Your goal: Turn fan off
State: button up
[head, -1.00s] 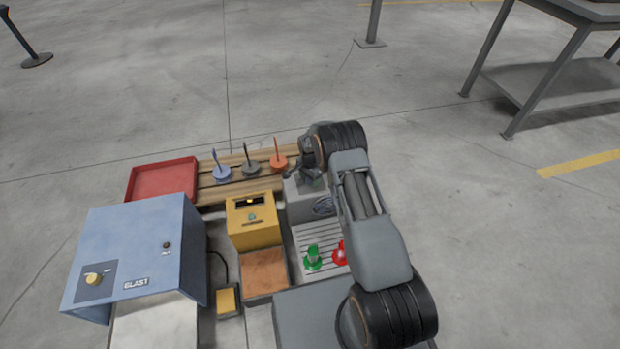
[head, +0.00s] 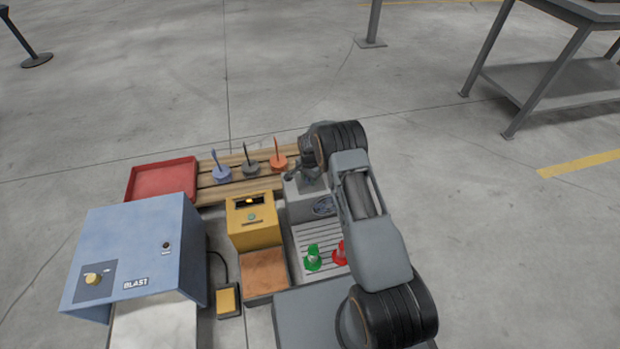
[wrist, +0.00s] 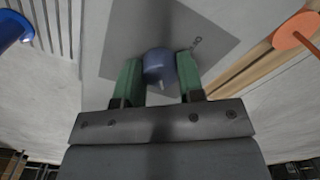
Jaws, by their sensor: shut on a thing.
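In the head view my gripper (head: 308,173) is over the fan box, and the knob is hidden there.
A blue hood (head: 135,235) marked BLAST with a yellow knob (head: 92,279) stands left. A yellow box (head: 254,222) is left of the fan. Green (head: 313,258) and red (head: 340,252) objects sit on a slatted tray. Three spiked discs and a red tray (head: 162,180) lie behind.

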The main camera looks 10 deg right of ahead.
jog(key=n+b, duration=0.1)
jog(key=n, duration=1)
jog(key=shift+n, duration=0.3)
jog(key=n, duration=0.5)
jog(key=shift+b, duration=0.3)
jog(key=n, duration=0.5)
jog(key=shift+n, duration=0.5)
jog(key=o, duration=0.9)
notch_tip(320, 180, up, 14)
jog(key=p, duration=0.4)
jog(key=shift+p, duration=0.4)
